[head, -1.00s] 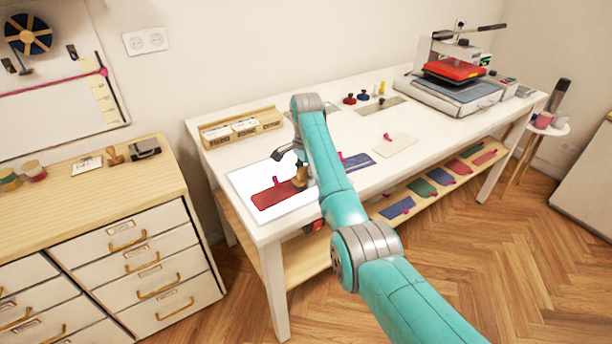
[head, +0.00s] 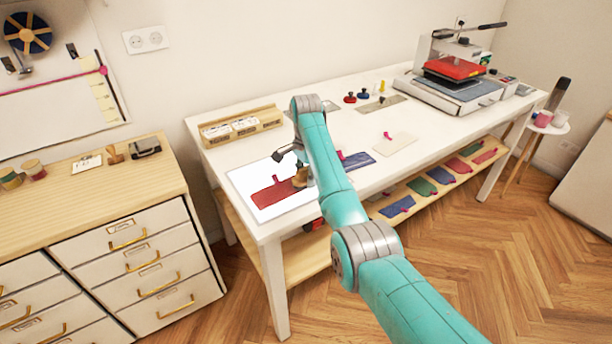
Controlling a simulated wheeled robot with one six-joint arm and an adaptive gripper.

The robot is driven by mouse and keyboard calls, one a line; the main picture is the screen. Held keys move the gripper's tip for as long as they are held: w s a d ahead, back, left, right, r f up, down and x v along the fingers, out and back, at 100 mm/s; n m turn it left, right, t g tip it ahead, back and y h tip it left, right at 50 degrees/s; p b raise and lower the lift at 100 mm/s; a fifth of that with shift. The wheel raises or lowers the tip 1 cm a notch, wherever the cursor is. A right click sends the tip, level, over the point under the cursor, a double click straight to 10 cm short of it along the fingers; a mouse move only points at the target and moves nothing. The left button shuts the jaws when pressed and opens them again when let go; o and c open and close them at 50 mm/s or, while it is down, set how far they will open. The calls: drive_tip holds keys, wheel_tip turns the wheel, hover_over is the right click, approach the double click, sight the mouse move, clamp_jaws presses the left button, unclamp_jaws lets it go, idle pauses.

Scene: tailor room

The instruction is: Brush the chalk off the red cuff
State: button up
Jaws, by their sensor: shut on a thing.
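The red cuff (head: 270,194) lies flat on a white mat (head: 240,185) at the left front of the white table, with a small pink clip or tag at its upper edge. My gripper (head: 301,172) is low over the right end of the cuff, mostly hidden behind my teal arm. It is shut on a brown, wooden-looking thing that looks like a brush (head: 300,182), which reaches down to the cuff. I cannot tell whether its bristles touch the cloth. No chalk can be made out on the cuff at this size.
A blue cuff (head: 358,161) and a cream cuff (head: 395,146) lie to the right. A wooden box (head: 242,134) stands behind the mat. A heat press (head: 455,85) is at the far right. Several coloured cuffs lie on the lower shelf (head: 310,262).

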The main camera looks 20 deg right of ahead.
sight(293, 182)
drive_tip(key=shift+a+f, duration=0.1)
drive_tip(key=shift+s+a, duration=0.3)
drive_tip(key=shift+a, duration=0.35)
drive_tip(key=shift+a, duration=0.1)
drive_tip(key=shift+s+a, duration=0.25)
drive_tip(key=shift+a, duration=0.4)
drive_tip(key=shift+s+a, duration=0.25)
drive_tip(key=shift+a, duration=0.4)
drive_tip(key=shift+a, duration=0.1)
drive_tip(key=shift+s+a, duration=0.3)
drive_tip(key=shift+a, duration=0.4)
drive_tip(key=shift+a, duration=0.1)
